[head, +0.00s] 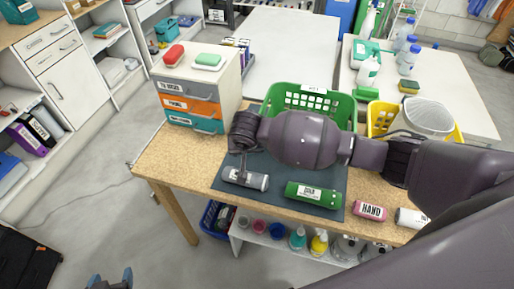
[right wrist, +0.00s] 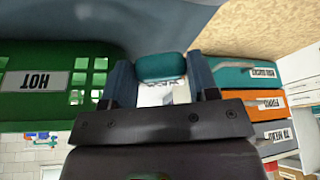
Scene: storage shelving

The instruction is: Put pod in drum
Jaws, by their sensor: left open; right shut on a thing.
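My right arm crosses the table from the right, with its wrist over the dark mat. In the right wrist view, my right gripper (right wrist: 162,82) is shut on a small rounded teal pod (right wrist: 162,66). The head view does not show the pod clearly. A grey cylinder (head: 251,181) with a pale label lies on the mat just below my right gripper (head: 242,168); I cannot tell if they touch. A green labelled cylinder (head: 314,195) lies to its right. I cannot tell which thing is the drum. My left gripper (head: 111,280) is open and empty at the bottom left, off the table.
A drawer unit (head: 190,92) with red and green items on top stands at the back left. A green basket (head: 290,95) and a yellow basket (head: 379,117) stand behind my arm. A pink "HAND" cylinder (head: 370,211) and a white cylinder (head: 411,218) lie near the front edge.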

